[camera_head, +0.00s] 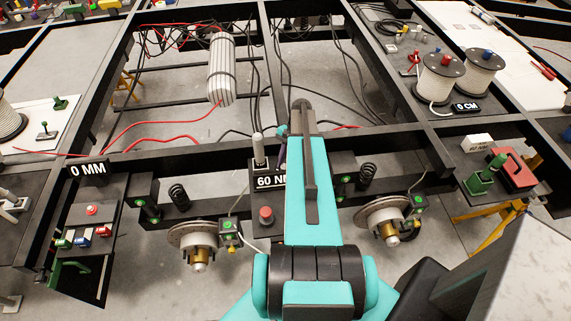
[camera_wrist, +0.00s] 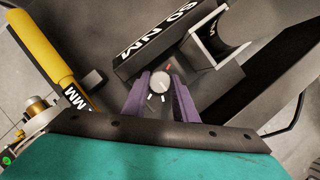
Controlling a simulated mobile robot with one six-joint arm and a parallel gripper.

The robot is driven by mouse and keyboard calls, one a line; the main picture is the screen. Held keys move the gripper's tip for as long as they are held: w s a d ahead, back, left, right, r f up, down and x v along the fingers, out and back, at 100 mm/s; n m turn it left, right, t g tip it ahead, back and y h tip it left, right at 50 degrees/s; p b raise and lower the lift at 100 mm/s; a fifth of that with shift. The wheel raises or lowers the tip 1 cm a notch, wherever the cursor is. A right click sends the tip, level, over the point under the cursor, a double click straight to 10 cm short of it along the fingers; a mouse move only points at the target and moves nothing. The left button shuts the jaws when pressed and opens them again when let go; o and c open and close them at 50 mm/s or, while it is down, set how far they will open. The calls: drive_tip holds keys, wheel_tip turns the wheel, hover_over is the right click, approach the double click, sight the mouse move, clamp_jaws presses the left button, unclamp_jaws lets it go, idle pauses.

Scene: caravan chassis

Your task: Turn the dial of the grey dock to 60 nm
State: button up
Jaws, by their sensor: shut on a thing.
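The small round grey dial (camera_wrist: 160,83) sits on a dark block in the wrist view. Short white marks lie below it and a red mark (camera_wrist: 168,67) lies above it. I cannot tell exactly where the dial's pointer is. The dial is hidden behind my arm in the head view.
A yellow-handled tool (camera_wrist: 42,45) lies left of the dock in the wrist view. Brake hubs (camera_head: 199,243) (camera_head: 390,222) flank my arm. A red button (camera_head: 266,215) stands close to its left. Black chassis beams (camera_head: 200,155) cross behind.

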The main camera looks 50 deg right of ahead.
drive_tip(key=shift+f, duration=0.1)
drive_tip(key=shift+w+f+n+g+b, duration=0.15)
drive_tip(key=shift+n+g+b, duration=0.25)
drive_tip(key=shift+n+b, duration=0.75)
drive_tip(key=shift+r+n+g+h+b, duration=0.2)
drive_tip(key=shift+n+g+h+b, duration=0.15)
drive_tip(key=shift+n, duration=0.6)
drive_tip(key=o, duration=0.8)
drive_tip(key=shift+c, duration=0.2)
drive_tip(key=shift+r, duration=0.1)
drive_tip(key=p+v, duration=0.3)
drive_tip(key=v, duration=1)
drive_tip(key=shift+d+r+p, duration=0.25)
drive_tip(key=shift+r+p, duration=0.05)
drive_tip(key=shift+p, duration=0.1)
